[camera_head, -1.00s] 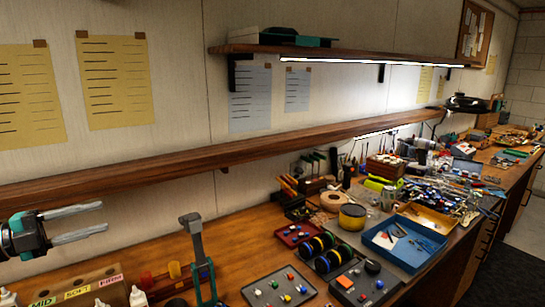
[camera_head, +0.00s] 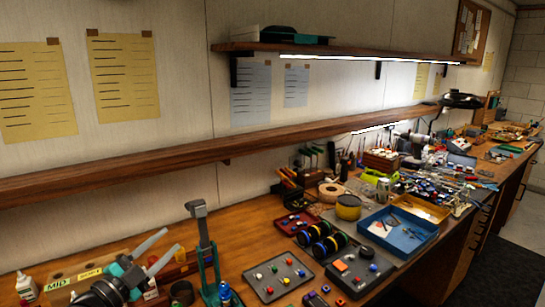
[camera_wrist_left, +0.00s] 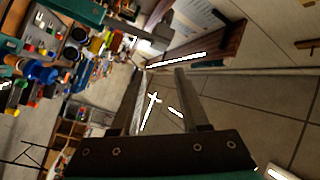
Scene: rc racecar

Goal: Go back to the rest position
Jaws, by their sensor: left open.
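My left gripper (camera_head: 158,252) is at the lower left of the head view, above the workbench, its two grey fingers apart with nothing between them. It hovers in front of a wooden block with labels (camera_head: 75,280) and partly hides it. In the left wrist view my left gripper (camera_wrist_left: 158,78) also shows its two fingers spread and empty, with the room tilted behind them. My right gripper is not in either view.
A teal upright stand (camera_head: 206,255) is just right of the gripper. Grey trays (camera_head: 277,275) with small coloured parts and a blue bin (camera_head: 397,232) lie farther right. A long wooden shelf (camera_head: 225,146) runs along the wall above the bench.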

